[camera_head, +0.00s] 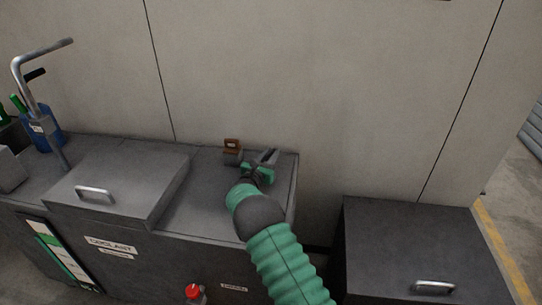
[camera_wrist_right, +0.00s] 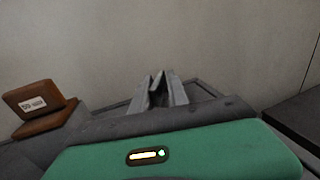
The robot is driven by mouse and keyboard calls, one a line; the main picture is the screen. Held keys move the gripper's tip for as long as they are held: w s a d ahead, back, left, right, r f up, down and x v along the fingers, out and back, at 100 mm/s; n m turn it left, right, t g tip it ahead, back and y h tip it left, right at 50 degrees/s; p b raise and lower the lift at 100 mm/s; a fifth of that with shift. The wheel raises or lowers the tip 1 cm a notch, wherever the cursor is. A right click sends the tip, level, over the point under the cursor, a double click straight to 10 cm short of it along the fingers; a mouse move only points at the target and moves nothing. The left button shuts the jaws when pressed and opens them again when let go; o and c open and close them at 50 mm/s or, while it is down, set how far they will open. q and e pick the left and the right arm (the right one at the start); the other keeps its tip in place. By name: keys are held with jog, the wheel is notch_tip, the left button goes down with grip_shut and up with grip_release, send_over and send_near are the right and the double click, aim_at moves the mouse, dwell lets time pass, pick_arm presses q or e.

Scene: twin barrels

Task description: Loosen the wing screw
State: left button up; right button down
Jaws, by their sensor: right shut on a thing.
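My right gripper (camera_head: 266,157) reaches to the back right corner of the left barrel cabinet's top. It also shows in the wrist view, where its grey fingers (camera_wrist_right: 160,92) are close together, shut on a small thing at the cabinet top. The wing screw is mostly hidden by the fingers and the green gripper body, so its shape cannot be told. My left gripper is not in view.
A brown block with a label (camera_head: 232,144) stands just left of my right gripper. The left cabinet (camera_head: 225,197) has a raised lid with a handle (camera_head: 95,193). A hand pump (camera_head: 40,52) and blue container (camera_head: 45,128) stand at left. A second cabinet (camera_head: 410,235) stands at right, across a gap.

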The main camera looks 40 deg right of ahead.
jog(key=shift+a, duration=0.15)
dwell(0.4)
jog(key=c, duration=1.6)
grip_release()
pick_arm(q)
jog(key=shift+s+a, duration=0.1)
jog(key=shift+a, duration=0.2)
pick_arm(e)
jog(key=shift+o, duration=0.2)
jog(key=shift+a+r, duration=0.2)
